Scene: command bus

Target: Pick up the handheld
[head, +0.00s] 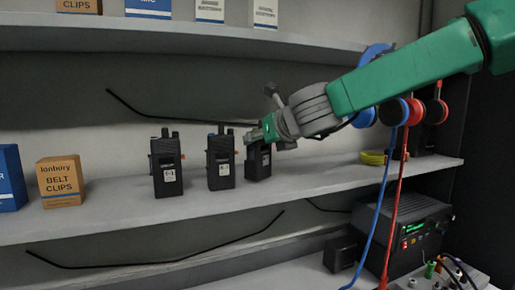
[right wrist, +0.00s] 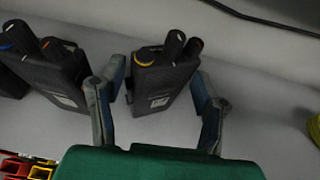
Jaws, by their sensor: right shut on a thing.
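Three black handhelds stand on the middle shelf in the head view: a left one (head: 166,165), a middle one (head: 221,163) and a right one (head: 258,163). My right gripper (head: 263,133) comes in from the right at the top of the right handheld and partly hides it. In the right wrist view the right handheld (right wrist: 160,88) sits between the two fingers of my right gripper (right wrist: 160,92), which is shut on it. It looks upright, at or very near the shelf surface; I cannot tell whether it touches. My left gripper is not in view.
The shelf (head: 110,213) also holds an orange belt clips box (head: 60,182) and a blue box (head: 10,178) at left. Blue and red cable reels (head: 395,112) hang at right, cables trailing down past a black radio unit (head: 415,235). Yellow cable (head: 373,158) lies right.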

